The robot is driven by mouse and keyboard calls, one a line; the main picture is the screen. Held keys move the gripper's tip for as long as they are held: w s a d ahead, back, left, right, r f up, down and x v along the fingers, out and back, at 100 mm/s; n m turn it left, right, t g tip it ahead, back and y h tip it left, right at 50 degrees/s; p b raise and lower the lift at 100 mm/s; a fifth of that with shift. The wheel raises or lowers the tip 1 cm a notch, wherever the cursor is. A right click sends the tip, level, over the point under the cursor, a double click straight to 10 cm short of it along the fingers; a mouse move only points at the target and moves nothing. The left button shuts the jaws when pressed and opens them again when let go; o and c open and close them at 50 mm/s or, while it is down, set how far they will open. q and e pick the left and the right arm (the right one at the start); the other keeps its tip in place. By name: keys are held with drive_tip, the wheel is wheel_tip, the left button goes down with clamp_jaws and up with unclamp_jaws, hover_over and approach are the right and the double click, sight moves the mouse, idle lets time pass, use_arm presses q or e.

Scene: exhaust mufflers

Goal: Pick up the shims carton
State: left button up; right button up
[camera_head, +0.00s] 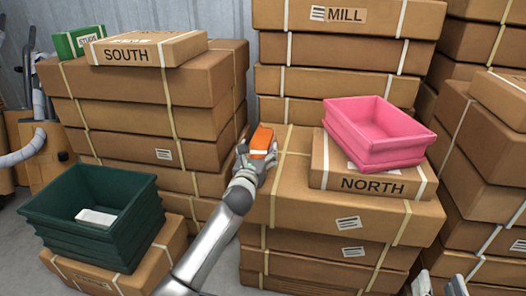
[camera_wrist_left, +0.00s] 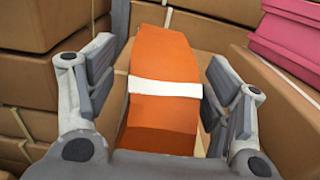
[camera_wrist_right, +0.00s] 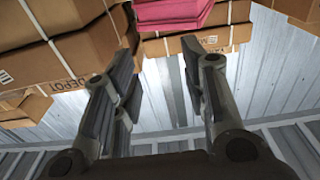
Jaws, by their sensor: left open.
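An orange carton (camera_head: 262,141) with a white band stands on the brown boxes at the middle. It fills the middle of the left wrist view (camera_wrist_left: 162,60). No lettering on it is readable, so I cannot confirm it is the shims carton. My left gripper (camera_head: 257,153) is open around it, one finger on each side; in the left wrist view (camera_wrist_left: 160,75) gaps show between fingers and carton. My right gripper (camera_head: 440,286) is at the bottom right edge of the head view. In the right wrist view (camera_wrist_right: 157,55) its fingers are apart with nothing between them.
A pink bin (camera_head: 377,130) sits on the NORTH box (camera_head: 370,184), right of the orange carton. Tall brown stacks (camera_head: 345,55) rise behind. A green box (camera_head: 78,41) lies by the SOUTH box (camera_head: 148,50). A dark green bin (camera_head: 75,235) with a white item inside stands front left.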

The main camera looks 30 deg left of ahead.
use_arm(q)
drive_tip(key=shift+w, duration=0.25)
drive_tip(key=shift+r, duration=0.1)
drive_tip(key=c, duration=1.5)
